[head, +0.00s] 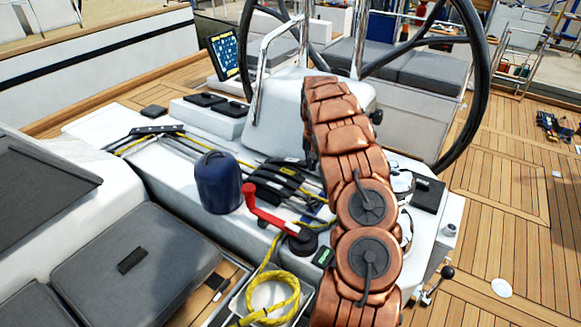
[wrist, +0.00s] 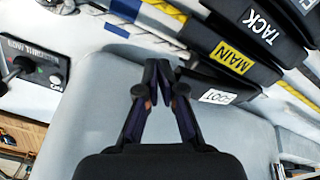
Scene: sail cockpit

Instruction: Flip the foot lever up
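The foot lever (wrist: 218,96) is a black clutch handle with a white label, lying low in a row in the wrist view. Its label looks turned around, and its near end lies close to my right finger; I cannot tell whether they touch. Beside it lie the main lever (wrist: 205,42) with a yellow label and the tack lever (wrist: 262,25) with a white label. My gripper (wrist: 157,75) has its fingertips together with nothing seen between them, just left of the foot lever. In the head view the black lever row (head: 272,182) shows, while my copper arm hides my gripper.
A blue winch cover (head: 218,182) and a red winch handle (head: 262,212) stand close to the levers. A coiled yellow rope (head: 275,298) lies in front. The steering wheel (head: 478,75) rises behind.

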